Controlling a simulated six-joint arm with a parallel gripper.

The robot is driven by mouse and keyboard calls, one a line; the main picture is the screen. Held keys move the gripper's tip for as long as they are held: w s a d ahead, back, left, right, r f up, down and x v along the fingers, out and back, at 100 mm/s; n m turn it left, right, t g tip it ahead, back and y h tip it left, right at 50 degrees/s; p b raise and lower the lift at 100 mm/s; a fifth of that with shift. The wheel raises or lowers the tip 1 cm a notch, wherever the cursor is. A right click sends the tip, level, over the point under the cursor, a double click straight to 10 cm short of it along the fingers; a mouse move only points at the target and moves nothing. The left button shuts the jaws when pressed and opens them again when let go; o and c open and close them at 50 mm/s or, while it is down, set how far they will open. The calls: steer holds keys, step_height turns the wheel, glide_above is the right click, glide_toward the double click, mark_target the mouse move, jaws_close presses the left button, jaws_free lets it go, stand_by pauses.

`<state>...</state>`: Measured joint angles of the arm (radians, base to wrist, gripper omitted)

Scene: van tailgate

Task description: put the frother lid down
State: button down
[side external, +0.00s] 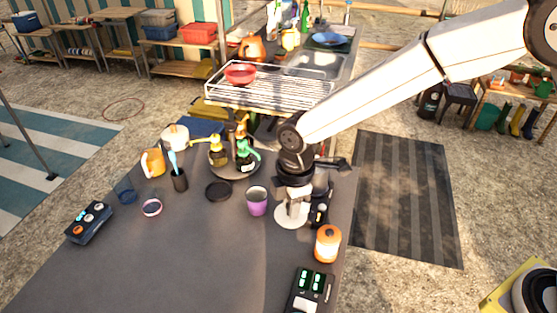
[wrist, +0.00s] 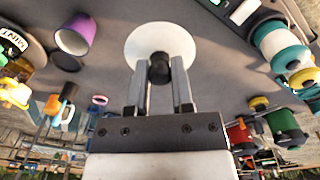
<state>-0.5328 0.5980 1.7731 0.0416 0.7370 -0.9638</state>
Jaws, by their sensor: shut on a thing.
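The frother lid is a flat white disc with a black knob, seen in the side view (side external: 291,216) near the table's right edge. It also shows in the wrist view (wrist: 135,45). My gripper (side external: 297,196) points down from above and is shut on the black knob (wrist: 159,68), one finger on each side. The lid looks level and low over the dark table (side external: 190,260); I cannot tell whether it touches it. A purple cup (side external: 257,207) stands just left of the lid. My gripper hides part of the lid.
An orange-and-white jar (side external: 327,245) and a black device with green displays (side external: 307,290) lie nearer the front. A dark object (side external: 320,213) is close right of the lid. A black disc (side external: 218,191) and a tray of bottles (side external: 236,170) are leftward. The front-middle table is clear.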

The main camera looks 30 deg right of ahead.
steer(key=shift+s+a+f, duration=0.15)
steer(key=shift+a+f, duration=0.2)
steer(key=shift+a, duration=0.15)
steer(key=shift+s+a+f, duration=0.1)
steer(key=shift+a+f, duration=0.2)
steer(key=shift+a, duration=0.2)
steer(key=shift+w+a+f, duration=1.95)
steer(key=shift+w+a, duration=0.05)
steer(key=shift+w, duration=1.9)
glide_above(237, 231)
steer(key=shift+s+d+f, duration=0.1)
steer(key=shift+f, duration=1.3)
steer(key=shift+s+d+f, duration=0.1)
steer(key=shift+f, duration=1.25)
steer(key=shift+f, duration=0.1)
steer(key=shift+w+a+f, duration=0.1)
steer(key=shift+w+f, duration=0.05)
steer(key=shift+f, duration=1.5)
steer(key=shift+f, duration=0.15)
steer(key=c, duration=0.5)
jaws_free()
